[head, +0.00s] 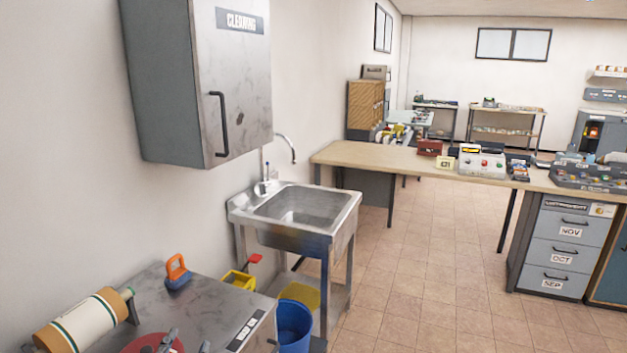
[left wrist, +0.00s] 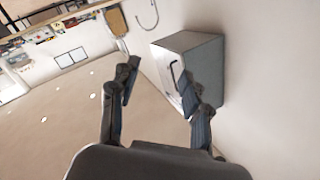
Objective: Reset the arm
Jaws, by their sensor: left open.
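My left gripper (head: 187,343) shows only as dark fingertips at the bottom edge of the head view, in front of the steel table. In the left wrist view my left gripper (left wrist: 160,84) is open, with its two fingers wide apart and nothing between them. Beyond the fingers, the wall cabinet (left wrist: 205,65) appears tilted. My right gripper is in neither view.
A steel table (head: 215,310) at the lower left bears a cream roll (head: 85,322), an orange-handled item (head: 178,272) and a red round item (head: 150,344). The grey cabinet (head: 240,90) hangs above. A sink (head: 300,212) and blue bucket (head: 295,327) stand beyond. Tiled floor (head: 430,270) is clear.

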